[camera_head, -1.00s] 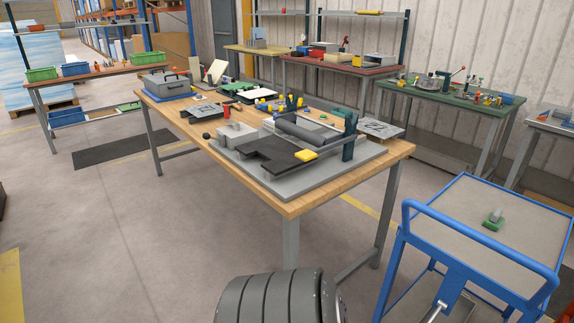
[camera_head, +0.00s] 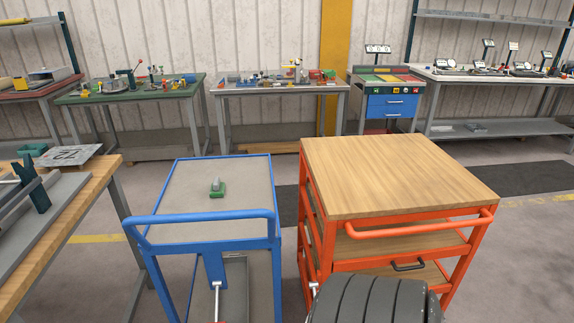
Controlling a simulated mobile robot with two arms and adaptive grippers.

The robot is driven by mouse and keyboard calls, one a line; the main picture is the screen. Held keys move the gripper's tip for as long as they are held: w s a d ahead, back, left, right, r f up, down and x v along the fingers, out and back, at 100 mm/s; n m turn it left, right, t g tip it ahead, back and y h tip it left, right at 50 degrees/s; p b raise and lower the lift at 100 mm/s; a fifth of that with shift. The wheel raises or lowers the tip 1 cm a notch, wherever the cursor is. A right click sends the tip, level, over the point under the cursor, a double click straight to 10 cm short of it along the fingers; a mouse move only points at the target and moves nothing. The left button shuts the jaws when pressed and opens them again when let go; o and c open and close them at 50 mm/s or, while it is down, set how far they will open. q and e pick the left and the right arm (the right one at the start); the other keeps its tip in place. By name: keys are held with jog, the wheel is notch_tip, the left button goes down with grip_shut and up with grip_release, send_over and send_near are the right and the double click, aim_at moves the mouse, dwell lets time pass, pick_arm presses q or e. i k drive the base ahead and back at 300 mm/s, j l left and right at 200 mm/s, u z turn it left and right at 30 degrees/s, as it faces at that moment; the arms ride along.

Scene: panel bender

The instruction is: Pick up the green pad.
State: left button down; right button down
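A small green pad (camera_head: 218,194) lies on the top of the blue cart (camera_head: 184,210), near the middle of its grey surface. A small grey block sits on the pad and covers part of it. Neither of my grippers is in view. A dark ribbed part of my own body shows at the bottom edge, right of centre.
An orange cart (camera_head: 400,175) with a bare wooden top stands right of the blue cart, with a narrow gap between. A wooden workbench (camera_head: 70,222) is at the left. Benches with tools line the back wall. The blue cart's push handle (camera_head: 205,217) faces me.

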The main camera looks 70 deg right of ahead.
aim_at(217, 188)
jog(key=z, duration=2.35)
jog(key=k+j+z, duration=0.3)
jog(key=j, duration=0.15)
jog(key=k+j+z, duration=0.25)
jog(key=j, duration=0.2)
jog(key=k+j+z, duration=0.3)
jog(key=i+j, duration=0.1)
